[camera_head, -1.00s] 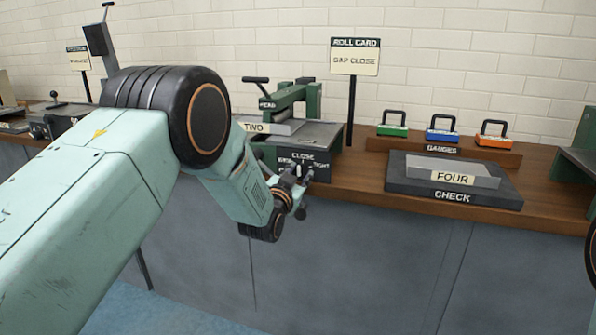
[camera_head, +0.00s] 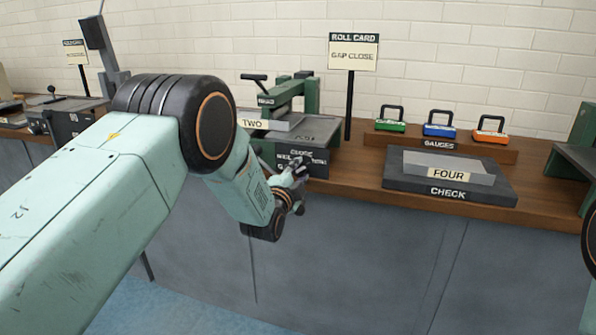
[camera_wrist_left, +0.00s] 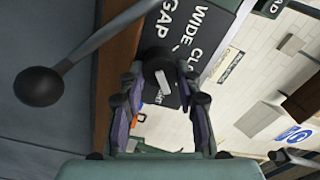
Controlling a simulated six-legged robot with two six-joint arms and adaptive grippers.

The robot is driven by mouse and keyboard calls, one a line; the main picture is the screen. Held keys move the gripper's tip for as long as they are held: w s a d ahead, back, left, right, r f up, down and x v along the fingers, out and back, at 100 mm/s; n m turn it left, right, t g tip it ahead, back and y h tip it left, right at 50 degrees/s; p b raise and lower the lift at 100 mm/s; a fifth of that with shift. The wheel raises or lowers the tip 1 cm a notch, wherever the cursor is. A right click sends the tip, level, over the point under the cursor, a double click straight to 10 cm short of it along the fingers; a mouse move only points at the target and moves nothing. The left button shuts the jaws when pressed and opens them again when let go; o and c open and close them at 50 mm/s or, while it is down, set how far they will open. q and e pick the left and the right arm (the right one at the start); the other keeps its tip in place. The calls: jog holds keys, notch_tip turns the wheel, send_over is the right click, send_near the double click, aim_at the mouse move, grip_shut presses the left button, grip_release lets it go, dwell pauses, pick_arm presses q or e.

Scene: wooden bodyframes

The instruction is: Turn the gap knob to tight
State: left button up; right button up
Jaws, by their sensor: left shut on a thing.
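The gap knob (camera_wrist_left: 154,66) is a dark round knob with a pale bar (camera_wrist_left: 163,82) on a black panel (camera_wrist_left: 198,48) lettered GAP, WIDE and CLOSE; the third label is mostly covered. In the left wrist view the bar lies nearly upright, across the lettering's up direction. My left gripper (camera_wrist_left: 159,80) is shut on the knob, one finger on each side. In the head view the left gripper (camera_head: 299,172) is at the front of the roll machine (camera_head: 318,130), hiding the knob. My right gripper is out of view.
A roll card (camera_head: 353,54) reading GAP CLOSE stands behind. A plate marked TWO (camera_head: 284,123) lies on the machine. To the right are a gauges rack (camera_head: 480,151) with green, blue and orange gauges, and a CHECK block (camera_head: 400,184) bearing a FOUR plate (camera_head: 417,163). A ball-ended lever (camera_wrist_left: 40,87) is near the gripper.

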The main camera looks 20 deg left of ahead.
pick_arm(q)
jog(key=shift+m, duration=0.8)
jog(key=o, duration=1.2)
jog(key=shift+c, duration=0.2)
jog(key=s, duration=1.2)
jog(key=shift+a, duration=0.2)
